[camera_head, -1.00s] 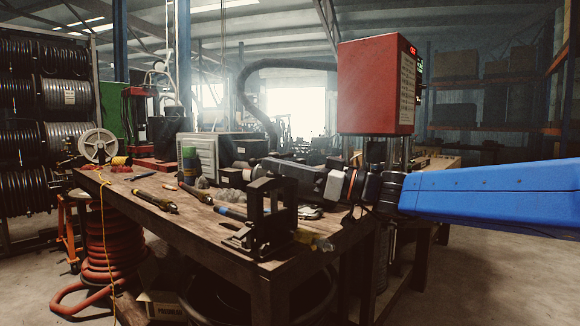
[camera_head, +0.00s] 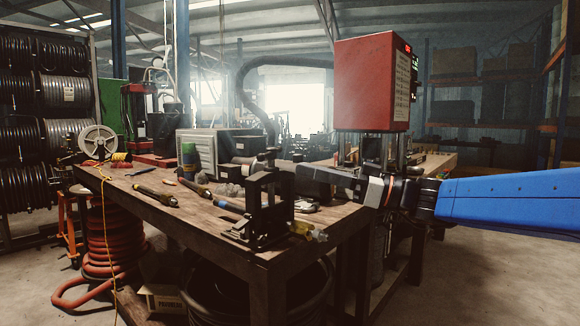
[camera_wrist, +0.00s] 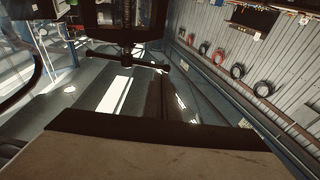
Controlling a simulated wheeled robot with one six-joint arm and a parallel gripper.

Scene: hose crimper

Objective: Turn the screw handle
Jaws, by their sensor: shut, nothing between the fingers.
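The black bench-mounted frame (camera_head: 262,212) stands upright at the near edge of the workbench (camera_head: 205,220). A dark upright piece shows above its top, but the handle is not clear in the head view. In the wrist view, a dark threaded screw with a crossbar handle (camera_wrist: 127,60) shows at the top, under a dark housing. The bar lies almost level, tilted slightly down to the right. My gripper (camera_head: 282,166) reaches in from the right, near the top of the frame. It is shut and empty. Whether it touches the handle cannot be told. I cannot make out its fingers in the wrist view.
A red press (camera_head: 372,85) stands behind my wrist. A pale surface with a dark edge (camera_wrist: 155,128) fills the bottom of the wrist view. Open floor (camera_head: 485,260) lies at the right.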

